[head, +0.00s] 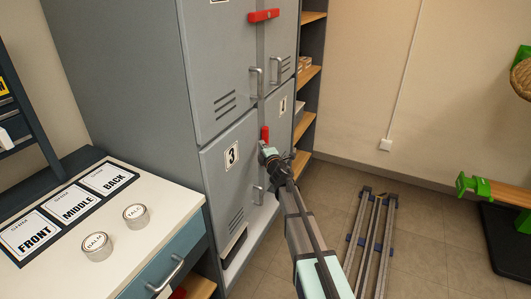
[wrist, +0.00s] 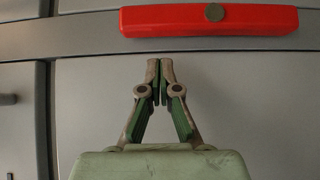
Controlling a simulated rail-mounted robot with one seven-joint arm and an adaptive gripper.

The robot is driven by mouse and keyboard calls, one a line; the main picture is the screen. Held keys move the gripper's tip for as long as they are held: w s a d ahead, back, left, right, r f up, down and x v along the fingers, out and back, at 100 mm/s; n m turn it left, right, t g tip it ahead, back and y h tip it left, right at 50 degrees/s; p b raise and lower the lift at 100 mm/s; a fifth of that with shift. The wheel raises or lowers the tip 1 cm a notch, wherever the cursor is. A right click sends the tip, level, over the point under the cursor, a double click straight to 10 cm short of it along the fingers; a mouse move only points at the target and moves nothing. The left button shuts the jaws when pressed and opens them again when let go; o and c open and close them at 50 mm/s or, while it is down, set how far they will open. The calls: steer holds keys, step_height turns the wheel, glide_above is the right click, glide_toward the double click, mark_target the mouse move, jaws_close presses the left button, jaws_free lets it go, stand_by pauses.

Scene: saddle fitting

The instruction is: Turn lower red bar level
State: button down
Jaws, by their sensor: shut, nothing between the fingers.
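The lower red bar (head: 265,134) stands upright on the post between the locker doors, just beyond my gripper in the head view. In the wrist view the red bar (wrist: 208,20) lies along the grey post, with a round grey pivot near its middle. My gripper (head: 263,148) is at the locker front just below the bar, partly hiding that area. In the wrist view my gripper (wrist: 160,64) has its fingertips together and empty, a little apart from the bar in the picture. Contact with the door cannot be told.
The upper red bar (head: 264,15) lies about level higher on the grey lockers (head: 222,60). Metal handles (head: 256,82) project from the doors. A white-topped counter (head: 150,190) with two tins stands at left. Metal rails (head: 371,235) lie on the floor at right.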

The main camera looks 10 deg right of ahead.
mark_target(264, 137)
steer(key=shift+w+d, duration=1)
steer(key=shift+w, duration=0.2)
steer(key=shift+r+p, duration=0.3)
steer(key=shift+p, duration=1.15)
steer(key=shift+w+d+f, duration=0.1)
steer(key=shift+p, duration=0.4)
